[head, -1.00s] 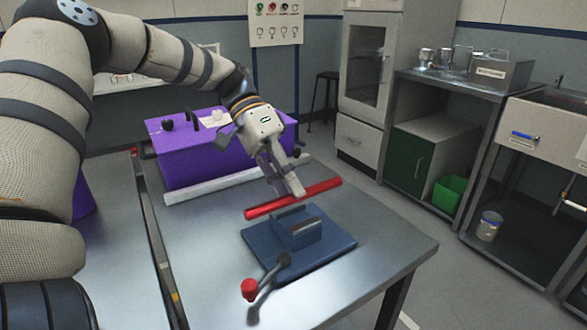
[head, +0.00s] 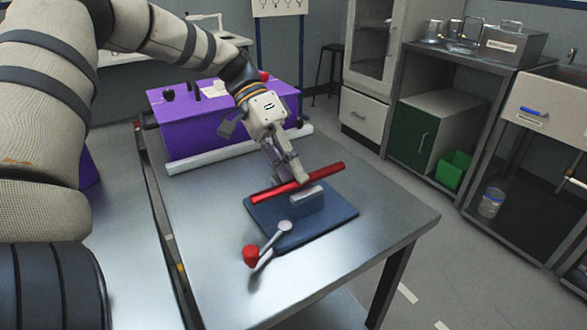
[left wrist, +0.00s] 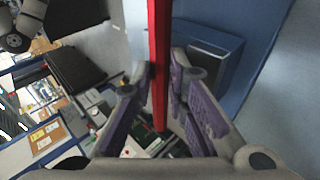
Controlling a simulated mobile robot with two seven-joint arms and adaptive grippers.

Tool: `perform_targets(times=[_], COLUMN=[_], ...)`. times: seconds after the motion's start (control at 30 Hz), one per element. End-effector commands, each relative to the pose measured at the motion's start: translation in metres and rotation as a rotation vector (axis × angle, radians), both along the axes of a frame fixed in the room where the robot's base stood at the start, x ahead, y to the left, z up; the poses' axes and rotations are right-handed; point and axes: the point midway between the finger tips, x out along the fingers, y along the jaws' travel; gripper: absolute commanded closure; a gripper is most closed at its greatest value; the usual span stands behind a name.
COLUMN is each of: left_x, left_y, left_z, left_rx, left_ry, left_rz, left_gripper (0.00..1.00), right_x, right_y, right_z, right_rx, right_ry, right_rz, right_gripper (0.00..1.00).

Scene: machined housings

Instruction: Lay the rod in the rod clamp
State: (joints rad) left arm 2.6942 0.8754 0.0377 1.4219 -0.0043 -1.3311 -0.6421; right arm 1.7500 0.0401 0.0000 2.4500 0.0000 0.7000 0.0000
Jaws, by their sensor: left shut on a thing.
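The red rod (head: 322,174) is in my left gripper (head: 295,181), which is shut on it near its middle. The rod also shows in the left wrist view (left wrist: 158,70), running between the purple-padded fingers (left wrist: 165,85). The rod clamp has a blue base plate (head: 335,222), a raised block with a grey top (head: 306,195) and a lever with a red knob (head: 250,256). The rod is over the back part of the clamp, in front of or above its block; I cannot tell whether they touch. The gripper hides part of the clamp. My right gripper is not in view.
The clamp stands on a metal table (head: 210,215). A purple box (head: 215,118) and a pale bar (head: 205,158) are behind it. The tabletop right of the clamp is clear to the table edge. A green bin (head: 454,170) stands by the cabinets.

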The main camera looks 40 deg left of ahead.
Motion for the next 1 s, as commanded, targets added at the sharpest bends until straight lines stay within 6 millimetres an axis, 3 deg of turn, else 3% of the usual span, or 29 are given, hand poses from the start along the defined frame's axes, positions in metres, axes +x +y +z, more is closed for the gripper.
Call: perform_targets(times=[0.03, 0.87, 0.9, 0.97, 1.0], left_x=[-0.003, -0.004, -0.004, -0.004, -0.004], left_y=[0.004, 0.003, 0.003, 0.003, 0.003], left_z=[-0.014, -0.026, -0.026, -0.026, -0.026], left_rx=[0.015, 0.012, 0.012, 0.011, 0.011], left_ry=[0.023, 0.033, 0.033, 0.035, 0.035], left_rz=[0.003, 0.000, 0.000, 0.000, 0.000], left_gripper=[1.00, 1.00, 0.77, 0.63, 0.62], right_x=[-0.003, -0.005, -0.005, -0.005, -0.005], right_y=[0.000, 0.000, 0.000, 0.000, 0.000], right_z=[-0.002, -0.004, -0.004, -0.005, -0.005], right_rx=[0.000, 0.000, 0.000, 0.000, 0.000], right_ry=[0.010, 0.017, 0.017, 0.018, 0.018], right_rz=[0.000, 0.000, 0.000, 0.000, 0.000], right_gripper=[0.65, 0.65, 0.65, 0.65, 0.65])
